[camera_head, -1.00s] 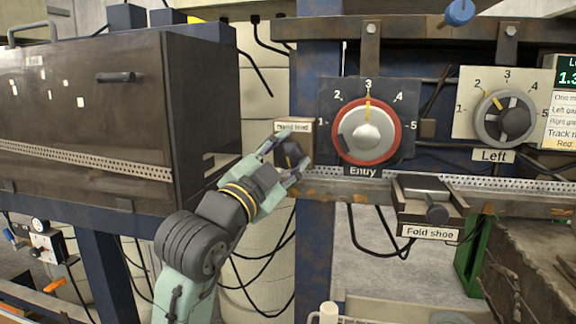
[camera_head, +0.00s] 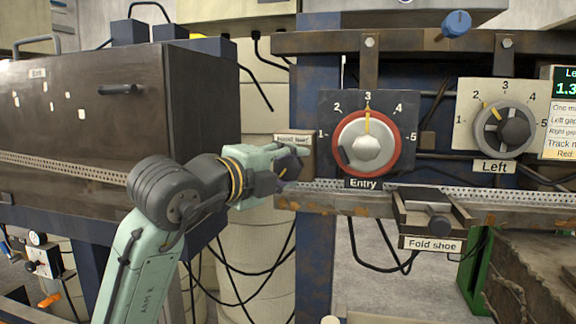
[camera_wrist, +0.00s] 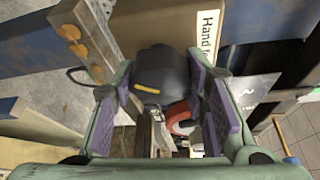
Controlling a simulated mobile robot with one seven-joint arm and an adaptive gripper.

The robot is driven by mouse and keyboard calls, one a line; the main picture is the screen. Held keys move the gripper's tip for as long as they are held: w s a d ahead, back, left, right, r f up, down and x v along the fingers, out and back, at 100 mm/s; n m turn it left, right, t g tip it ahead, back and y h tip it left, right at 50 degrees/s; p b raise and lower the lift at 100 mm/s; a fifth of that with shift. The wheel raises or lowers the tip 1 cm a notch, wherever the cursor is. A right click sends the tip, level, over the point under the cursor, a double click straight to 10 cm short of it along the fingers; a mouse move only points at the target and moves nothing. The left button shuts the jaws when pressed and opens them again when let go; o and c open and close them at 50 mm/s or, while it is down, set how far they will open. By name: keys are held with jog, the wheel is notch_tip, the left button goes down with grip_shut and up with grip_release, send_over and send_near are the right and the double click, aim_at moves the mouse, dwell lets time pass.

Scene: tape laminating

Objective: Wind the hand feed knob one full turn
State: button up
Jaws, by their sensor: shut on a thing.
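The dark hand feed knob (camera_wrist: 160,72) sits on its tan, labelled plate (camera_wrist: 158,25), and the wrist view shows it between my purple-padded fingers. My gripper (camera_wrist: 166,92) is shut on the knob from both sides. In the head view, my gripper (camera_head: 290,168) reaches it from the left, and the plate with its small label (camera_head: 293,139) shows just above. The knob is mostly hidden there by the fingers. A yellowish mark shows on the knob in the wrist view.
The red-ringed Entry dial (camera_head: 367,143) stands close to the right, its pointer near 3. The Left dial (camera_head: 504,126) and the Fold shoe (camera_head: 430,221) are farther right. A large dark cabinet (camera_head: 120,115) is behind my arm, with cables hanging below.

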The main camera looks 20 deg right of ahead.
jog(key=m+y+p, duration=0.1)
jog(key=m, duration=0.2)
jog(key=shift+r+m+y, duration=0.1)
jog(key=shift+m+y, duration=0.3)
jog(key=shift+m+y+p, duration=0.75)
jog(key=shift+m+y, duration=0.05)
jog(key=shift+m, duration=0.5)
jog(key=o, duration=1.1)
jog(key=shift+o, duration=0.2)
jog(key=v, duration=1.2)
